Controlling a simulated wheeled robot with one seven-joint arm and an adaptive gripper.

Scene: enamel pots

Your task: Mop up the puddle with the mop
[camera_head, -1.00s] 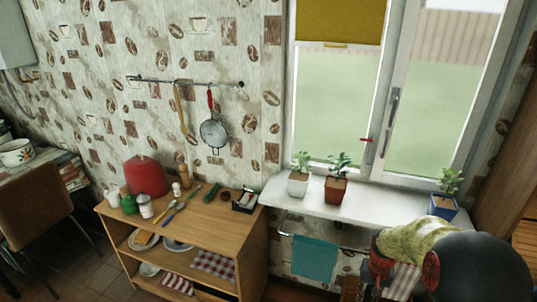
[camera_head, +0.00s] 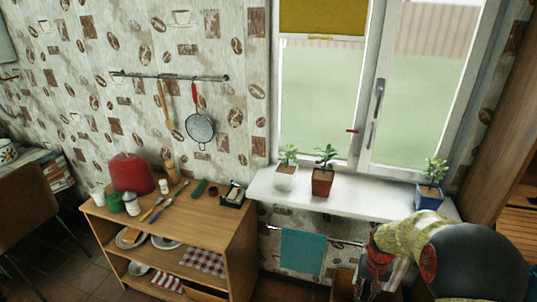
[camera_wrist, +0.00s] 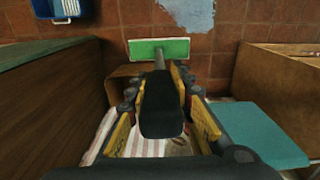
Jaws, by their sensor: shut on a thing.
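In the wrist view, my gripper (camera_wrist: 161,98) is shut on the dark handle of the mop (camera_wrist: 158,48). The mop's flat green head shows beyond the fingers, above the red-brown tiled floor. The puddle (camera_wrist: 188,13) is a pale blue-grey patch at the top of the wrist view, past the mop head and slightly right of it. Its far part is cut off by the frame edge. Whether the head touches the floor I cannot tell. In the head view my gripper is at the lower right, mostly hidden by my arm; the puddle is not in that view.
A wooden shelf unit (camera_head: 240,245) holds kitchenware. A windowsill (camera_head: 390,203) with potted plants runs beneath the window, with a teal towel (camera_head: 303,252) below. In the wrist view, a blue crate (camera_wrist: 62,24) stands top left, and wooden furniture (camera_wrist: 275,82) flanks the floor on the right.

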